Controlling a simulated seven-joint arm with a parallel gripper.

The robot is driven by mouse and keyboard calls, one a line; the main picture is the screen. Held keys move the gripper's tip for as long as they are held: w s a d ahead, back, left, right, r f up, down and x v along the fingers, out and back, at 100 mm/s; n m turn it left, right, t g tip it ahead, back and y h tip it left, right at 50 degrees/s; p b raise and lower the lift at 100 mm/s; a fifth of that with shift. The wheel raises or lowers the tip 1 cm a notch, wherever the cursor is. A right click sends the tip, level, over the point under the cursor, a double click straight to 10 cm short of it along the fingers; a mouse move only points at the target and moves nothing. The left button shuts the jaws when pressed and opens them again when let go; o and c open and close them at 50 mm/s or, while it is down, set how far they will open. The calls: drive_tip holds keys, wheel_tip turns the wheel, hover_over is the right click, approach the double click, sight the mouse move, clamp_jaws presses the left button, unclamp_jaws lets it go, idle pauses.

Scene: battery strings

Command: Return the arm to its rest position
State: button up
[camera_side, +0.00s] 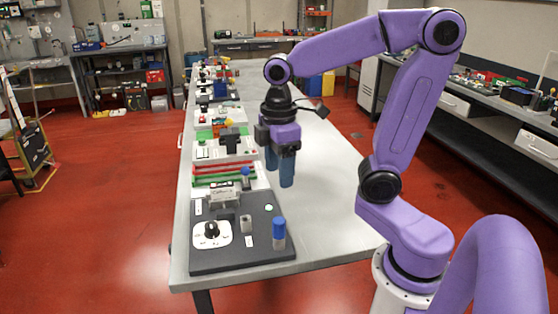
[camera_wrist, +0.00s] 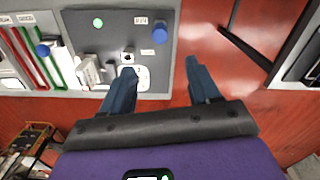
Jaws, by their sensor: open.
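My gripper (camera_side: 279,167) hangs from my purple arm above the table, near the far right corner of a dark grey board (camera_side: 235,262). Its two blue fingers are apart, with nothing between them. In the wrist view my gripper (camera_wrist: 158,80) shows the fingers spread, with red floor visible between them. The board carries a round black knob on a white plate (camera_side: 212,235), a small grey block (camera_side: 246,223), a blue-capped cylinder (camera_side: 279,233) standing upright at the right edge, and a grey device (camera_side: 223,195) at the back. The blue cap (camera_wrist: 160,32) also shows in the wrist view.
The grey table (camera_side: 330,200) is bare to the right of the boards. Behind the dark board stand a tray with red and green strips (camera_side: 222,175), a blue-topped piece (camera_side: 245,178) and several more boards. A side bench (camera_side: 490,115) runs along the right wall.

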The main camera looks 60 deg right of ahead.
drive_tip(key=shift+r, duration=0.7)
drive_tip(key=shift+s+f, duration=0.1)
drive_tip(key=s+a+f, duration=0.1)
drive_tip(key=s+f, duration=0.2)
drive_tip(key=s, duration=0.4)
drive_tip(key=s+a+f+n, duration=0.1)
drive_tip(key=s+a+f, duration=0.1)
drive_tip(key=s+f, duration=0.2)
drive_tip(key=s, duration=0.3)
drive_tip(key=shift+f, duration=0.15)
